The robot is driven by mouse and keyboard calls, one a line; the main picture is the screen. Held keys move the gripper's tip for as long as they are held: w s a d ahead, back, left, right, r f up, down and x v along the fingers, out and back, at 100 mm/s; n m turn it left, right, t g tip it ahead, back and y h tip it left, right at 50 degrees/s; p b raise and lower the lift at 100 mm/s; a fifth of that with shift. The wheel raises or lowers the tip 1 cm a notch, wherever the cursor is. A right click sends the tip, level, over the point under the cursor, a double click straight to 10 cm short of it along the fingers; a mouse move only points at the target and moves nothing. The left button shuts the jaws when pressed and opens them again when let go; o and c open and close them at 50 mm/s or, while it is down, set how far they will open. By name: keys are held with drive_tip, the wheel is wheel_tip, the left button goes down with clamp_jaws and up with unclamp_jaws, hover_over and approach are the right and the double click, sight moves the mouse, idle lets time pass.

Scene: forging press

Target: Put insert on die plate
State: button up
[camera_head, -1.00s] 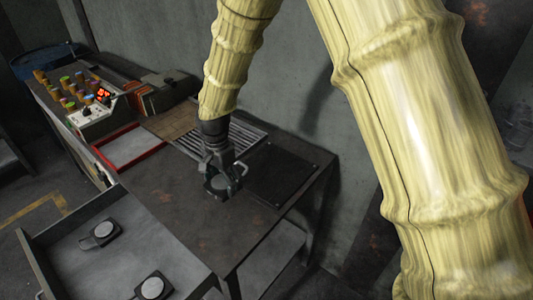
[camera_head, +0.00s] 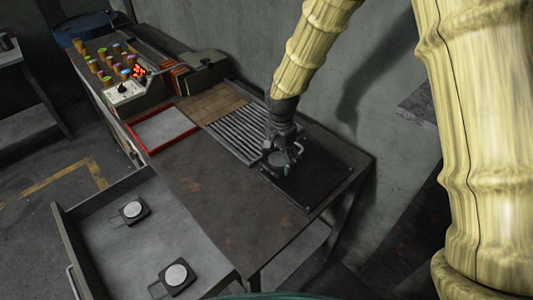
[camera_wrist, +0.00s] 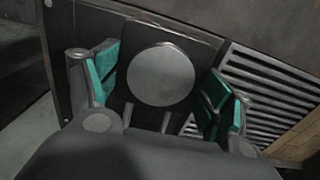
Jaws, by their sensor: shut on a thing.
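The insert (camera_wrist: 160,77), a dark block with a round grey metal disc on top, sits between the teal finger pads of my gripper (camera_wrist: 163,92) in the wrist view. My gripper (camera_head: 281,160) is shut on it. In the head view the gripper is over the left-hand part of the black die plate (camera_head: 318,188) at the right end of the bench. The insert (camera_head: 278,159) shows only partly between the fingers there. I cannot tell whether it touches the plate. The die plate (camera_wrist: 88,30) also shows behind the insert in the wrist view.
A slotted grate (camera_head: 238,133) lies beside the die plate. A red-rimmed tray (camera_head: 163,130) and a control box (camera_head: 124,93) are farther left. A grey tray (camera_head: 105,250) in front holds two similar inserts (camera_head: 133,210) (camera_head: 176,275). The bench front (camera_head: 225,205) is clear. A wall stands behind.

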drive_tip(key=p, duration=0.3)
hover_over(302, 172)
drive_tip(key=shift+f, duration=0.25)
drive_tip(key=shift+f+p, duration=0.8)
drive_tip(key=shift+f, duration=1)
drive_tip(key=shift+f, duration=0.1)
drive_tip(key=o, duration=2)
drive_tip(key=shift+s, duration=0.1)
drive_tip(key=shift+o, duration=0.2)
wheel_tip(302, 172, up, 12)
drive_tip(key=b, duration=0.4)
